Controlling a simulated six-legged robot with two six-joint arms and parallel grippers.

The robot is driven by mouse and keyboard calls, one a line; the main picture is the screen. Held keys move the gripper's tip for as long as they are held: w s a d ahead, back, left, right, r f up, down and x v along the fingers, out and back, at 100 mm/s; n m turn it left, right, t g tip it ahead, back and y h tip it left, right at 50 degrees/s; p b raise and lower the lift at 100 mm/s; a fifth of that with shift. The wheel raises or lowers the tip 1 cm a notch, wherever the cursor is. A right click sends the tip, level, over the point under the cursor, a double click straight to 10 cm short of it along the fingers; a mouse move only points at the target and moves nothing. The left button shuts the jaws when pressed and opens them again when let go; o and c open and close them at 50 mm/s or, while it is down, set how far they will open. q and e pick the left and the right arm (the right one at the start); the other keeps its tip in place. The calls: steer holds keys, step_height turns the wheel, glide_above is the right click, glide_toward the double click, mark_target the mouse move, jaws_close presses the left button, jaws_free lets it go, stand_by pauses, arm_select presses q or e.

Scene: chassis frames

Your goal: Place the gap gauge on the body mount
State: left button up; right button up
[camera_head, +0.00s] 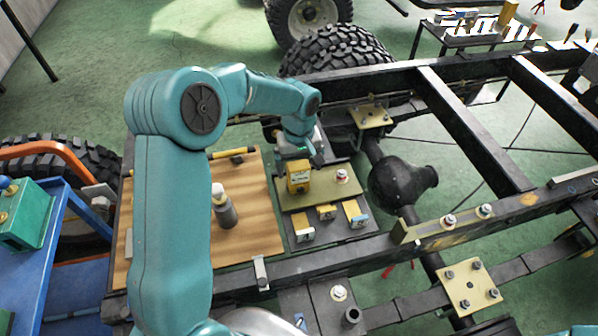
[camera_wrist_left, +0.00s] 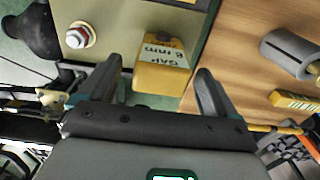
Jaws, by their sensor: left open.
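The gap gauge, a yellow block with a white label (camera_head: 298,178), stands on an olive plate (camera_head: 318,195) beside the wooden board. It also shows in the left wrist view (camera_wrist_left: 163,68), its label reading GAP and a mm size. My left gripper (camera_wrist_left: 160,74) is open, with one finger on each side of the gauge and visible gaps between. In the head view my left gripper (camera_head: 297,153) is just behind and above the gauge, partly hidden by the arm. A bolt with a red washer (camera_head: 341,175) sits on the olive plate. Which plate is the body mount is unclear.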

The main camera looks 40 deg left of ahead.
arm_select(q)
step_height(320, 180, up, 9)
steer(key=shift+s+f, duration=0.1)
steer(key=shift+f, duration=0.1)
stand_by(0.4)
